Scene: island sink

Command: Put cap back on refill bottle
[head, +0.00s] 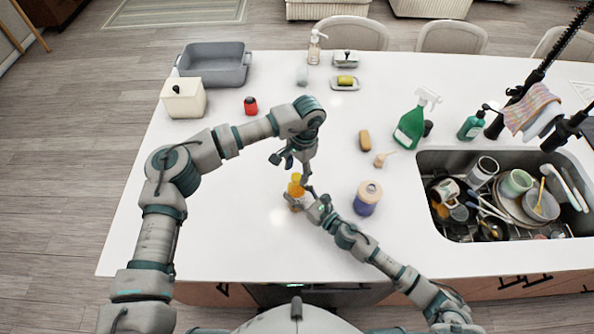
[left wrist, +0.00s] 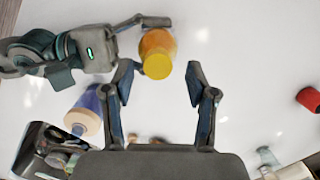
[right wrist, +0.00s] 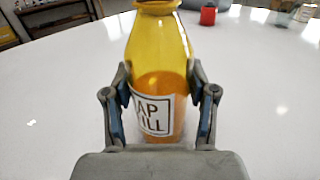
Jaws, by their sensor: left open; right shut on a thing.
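The refill bottle (head: 296,201) stands upright on the white island, orange-yellow and see-through with a white label. My right gripper (right wrist: 159,78) is shut around the bottle's body (right wrist: 158,55) in the right wrist view, from the right side. Its top is cut off there. In the left wrist view a round yellow top (left wrist: 158,66), apparently the cap, shows at the bottle's upper end. I cannot tell how firmly it sits.
A purple jar with a tan lid (head: 368,197) stands right of the bottle. A red container (head: 250,105), white canister (head: 183,98) and grey tub (head: 214,64) are farther back. A green spray bottle (head: 411,126) stands near the full sink (head: 437,160). The left front counter is clear.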

